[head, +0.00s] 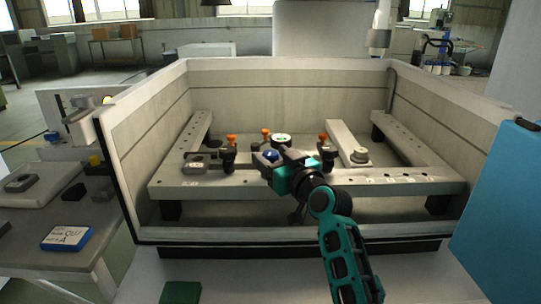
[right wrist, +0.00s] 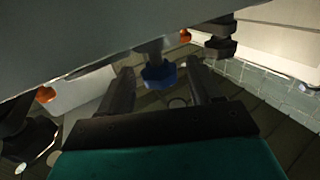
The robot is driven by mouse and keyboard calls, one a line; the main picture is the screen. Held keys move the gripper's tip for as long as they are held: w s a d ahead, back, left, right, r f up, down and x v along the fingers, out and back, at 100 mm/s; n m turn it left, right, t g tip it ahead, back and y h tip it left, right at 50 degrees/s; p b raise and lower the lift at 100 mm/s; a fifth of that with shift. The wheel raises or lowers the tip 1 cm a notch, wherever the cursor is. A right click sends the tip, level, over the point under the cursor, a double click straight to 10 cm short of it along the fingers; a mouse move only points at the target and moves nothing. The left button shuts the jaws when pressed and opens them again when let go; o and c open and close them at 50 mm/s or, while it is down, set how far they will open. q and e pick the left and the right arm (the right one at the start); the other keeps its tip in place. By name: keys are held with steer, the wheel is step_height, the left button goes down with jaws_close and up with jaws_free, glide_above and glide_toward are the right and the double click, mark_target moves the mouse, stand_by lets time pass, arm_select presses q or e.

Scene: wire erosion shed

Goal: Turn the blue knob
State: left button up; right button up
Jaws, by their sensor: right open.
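The blue knob (head: 271,155) shows just beyond my right gripper (head: 278,163) in the head view, partly hidden by it. In the right wrist view the blue knob (right wrist: 160,75) is a lobed knob on a grey stem, below a grey bar. The two dark fingers of my right gripper (right wrist: 160,84) stand apart, one on each side of the knob in the picture. I cannot tell whether either finger touches it. My left gripper is not in view.
Clamps with orange knobs (head: 231,139) (head: 323,139) stand around on the grey frame (head: 250,182) inside the open tank (head: 300,80). A blue panel (head: 500,200) is at the right. A side table with a blue-edged card (head: 67,238) is at the left.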

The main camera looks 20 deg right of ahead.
steer(key=shift+w+a, duration=0.15)
steer(key=shift+w, duration=0.55)
